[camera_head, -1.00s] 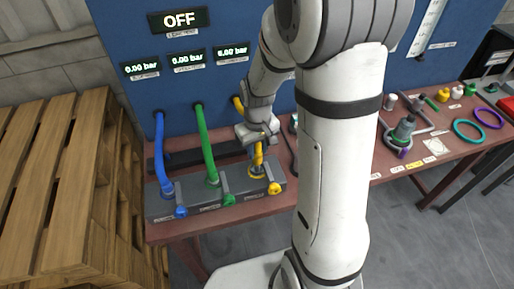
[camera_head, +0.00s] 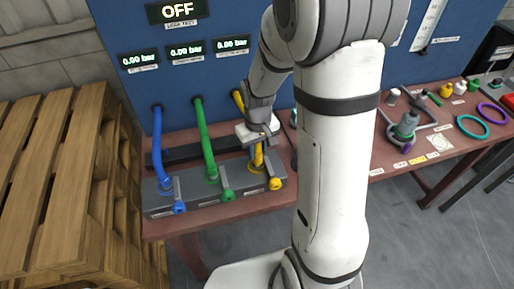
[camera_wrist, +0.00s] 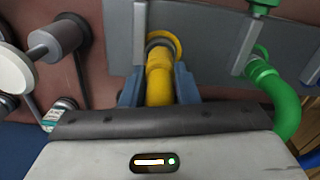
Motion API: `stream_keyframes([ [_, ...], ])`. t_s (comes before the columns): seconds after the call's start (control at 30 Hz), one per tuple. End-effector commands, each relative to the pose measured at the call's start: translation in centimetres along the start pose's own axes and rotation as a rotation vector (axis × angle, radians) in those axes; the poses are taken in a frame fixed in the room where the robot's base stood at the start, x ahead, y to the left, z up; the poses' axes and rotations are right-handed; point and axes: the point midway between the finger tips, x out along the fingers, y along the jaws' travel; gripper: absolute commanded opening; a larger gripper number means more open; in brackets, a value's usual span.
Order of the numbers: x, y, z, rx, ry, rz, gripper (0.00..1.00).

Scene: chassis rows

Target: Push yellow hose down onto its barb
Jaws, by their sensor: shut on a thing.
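The yellow hose (camera_head: 258,157) comes from the blue panel and runs down to the rightmost port of the grey block (camera_head: 210,190). In the wrist view the hose (camera_wrist: 159,85) lies between the two blue-grey fingers of my gripper (camera_wrist: 159,90), which is shut on it. Its end meets a dark fitting inside a yellow ring (camera_wrist: 168,40) on the block. The barb is covered, and I cannot tell how far the hose sits on it. In the head view my gripper (camera_head: 258,148) is just above this port.
A green hose (camera_head: 205,140) and a blue hose (camera_head: 157,145) stand to the left in their own ports. Small valve levers line the block's front, with a yellow valve (camera_head: 275,184) near my gripper. Fixtures and rings lie on the bench (camera_head: 385,165) at right.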

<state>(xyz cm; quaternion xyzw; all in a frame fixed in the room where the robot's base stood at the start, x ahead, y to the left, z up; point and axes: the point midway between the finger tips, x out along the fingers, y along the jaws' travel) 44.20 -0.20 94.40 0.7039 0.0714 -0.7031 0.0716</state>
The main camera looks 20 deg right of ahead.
Motion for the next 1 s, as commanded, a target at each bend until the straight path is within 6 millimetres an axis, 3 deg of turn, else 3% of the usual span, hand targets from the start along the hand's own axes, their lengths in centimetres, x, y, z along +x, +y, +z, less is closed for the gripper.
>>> stream_keyframes([
  [0.6,2.0,0.0,0.0,0.001,0.000,0.000,0.03],
  [0.63,1.9,0.0,0.0,0.001,0.000,0.000,0.30],
  [0.9,1.8,0.1,0.0,0.001,0.000,0.000,0.52],
  [1.0,1.8,0.1,0.0,0.002,0.000,0.000,0.53],
])
